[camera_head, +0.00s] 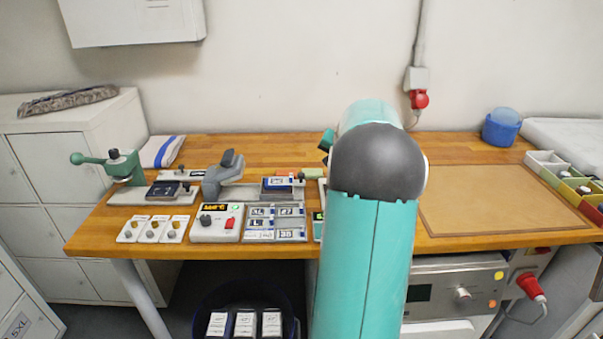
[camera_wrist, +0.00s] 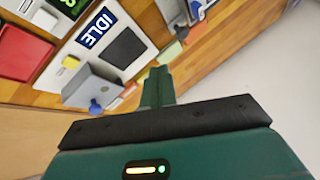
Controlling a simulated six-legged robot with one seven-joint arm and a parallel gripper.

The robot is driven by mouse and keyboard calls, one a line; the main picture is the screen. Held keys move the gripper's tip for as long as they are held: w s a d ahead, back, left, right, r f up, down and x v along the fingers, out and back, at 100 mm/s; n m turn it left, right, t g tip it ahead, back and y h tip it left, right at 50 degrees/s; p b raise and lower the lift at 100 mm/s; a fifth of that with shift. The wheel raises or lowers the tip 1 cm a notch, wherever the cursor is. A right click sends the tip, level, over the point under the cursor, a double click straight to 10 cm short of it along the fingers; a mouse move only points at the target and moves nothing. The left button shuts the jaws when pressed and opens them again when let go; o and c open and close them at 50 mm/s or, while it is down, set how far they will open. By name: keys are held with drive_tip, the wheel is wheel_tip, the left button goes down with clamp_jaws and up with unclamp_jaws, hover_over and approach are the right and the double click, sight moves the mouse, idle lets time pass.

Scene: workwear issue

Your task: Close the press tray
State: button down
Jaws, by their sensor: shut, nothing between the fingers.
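A grey press (camera_head: 224,176) with a dark upright handle stands on the left half of the wooden bench. Right of it is a dark, flat tray-like part (camera_head: 280,189); I cannot tell for certain whether it is the press tray or how far out it is. A second press with a green lever (camera_head: 120,165) stands farther left, with a dark plate (camera_head: 165,191) beside it. In the wrist view my gripper (camera_wrist: 158,80) is shut and empty, pointing toward the bench. A grey block with a blue knob (camera_wrist: 92,88) lies left of the fingers. My arm hides part of the bench.
A control box (camera_head: 215,223) with a yellow display and a labelled grid tray (camera_head: 275,223) sit at the front edge.

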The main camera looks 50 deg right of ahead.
sight(270, 179)
drive_tip(key=x, duration=1)
drive_tip(key=shift+d+f, duration=0.25)
drive_tip(key=shift+w+a+f, duration=0.1)
drive_tip(key=shift+w+a, duration=0.1)
drive_tip(key=shift+w, duration=0.4)
drive_tip(key=shift+w+a+f, duration=0.1)
drive_tip(key=shift+w+a, duration=0.1)
drive_tip(key=shift+w, duration=1)
drive_tip(key=shift+w+a, duration=0.1)
drive_tip(key=shift+a, duration=0.05)
drive_tip(key=w+a, duration=0.4)
drive_tip(key=w, duration=0.1)
drive_tip(key=w+a, duration=0.4)
drive_tip(key=w, duration=0.1)
drive_tip(key=shift+a, duration=0.55)
